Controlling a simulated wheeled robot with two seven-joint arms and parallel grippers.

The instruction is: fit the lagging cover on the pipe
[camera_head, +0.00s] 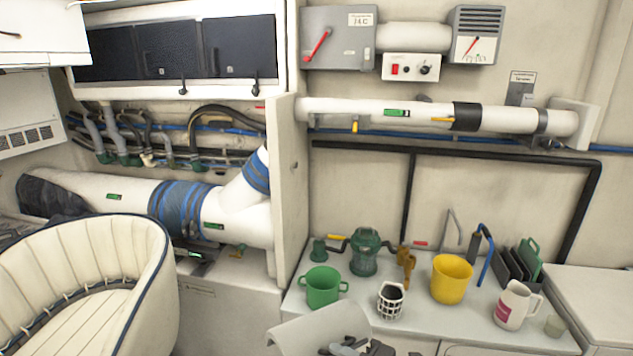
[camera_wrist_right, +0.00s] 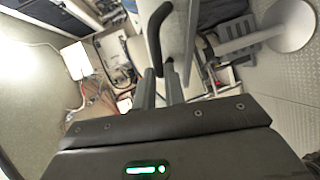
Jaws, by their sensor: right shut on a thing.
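A pale grey curved sheet, which looks like the lagging cover (camera_head: 312,326), shows at the bottom middle of the head view, its lower part cut off by the frame. My right gripper (camera_head: 352,347) is at its lower right edge, shut on it. In the wrist view the right gripper's dark fingers (camera_wrist_right: 170,72) reach up to a pale strip that seems to be the cover (camera_wrist_right: 176,32). The white pipe (camera_head: 365,111) on the right wall has a black band; a larger white pipe (camera_head: 125,196) with blue bands runs at left. The cover is apart from both. My left gripper is not seen.
A white seat (camera_head: 120,260) stands at left. A partition (camera_head: 288,200) divides the pipes.

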